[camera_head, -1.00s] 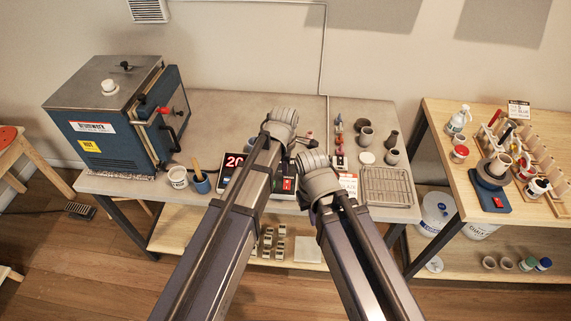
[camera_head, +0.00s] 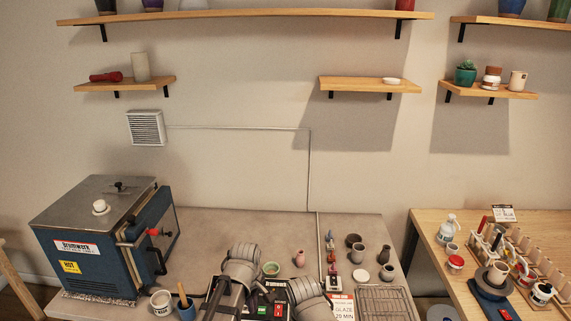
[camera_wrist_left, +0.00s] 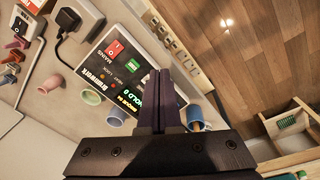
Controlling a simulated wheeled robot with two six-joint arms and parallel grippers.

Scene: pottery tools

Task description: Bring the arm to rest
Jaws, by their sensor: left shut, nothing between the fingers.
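My left arm comes up from the bottom of the head view, and its gripper (camera_head: 267,291) is over the front of the grey workbench (camera_head: 345,222), partly hidden by the arm. In the left wrist view the left gripper's dark fingers (camera_wrist_left: 157,88) are shut together with nothing between them. They point over the control box (camera_wrist_left: 128,62), which has a red mains switch and a green button. The box also shows in the head view (camera_head: 279,309), partly covered by my arms. My right arm is at the bottom centre; its gripper is not visible.
A blue kiln (camera_head: 95,245) stands at the left of the bench. Small pots (camera_head: 355,250) and a wire rack (camera_head: 384,302) are at the right. A wooden table (camera_head: 430,225) with tools stands further right. Shelves (camera_head: 245,15) hang on the wall.

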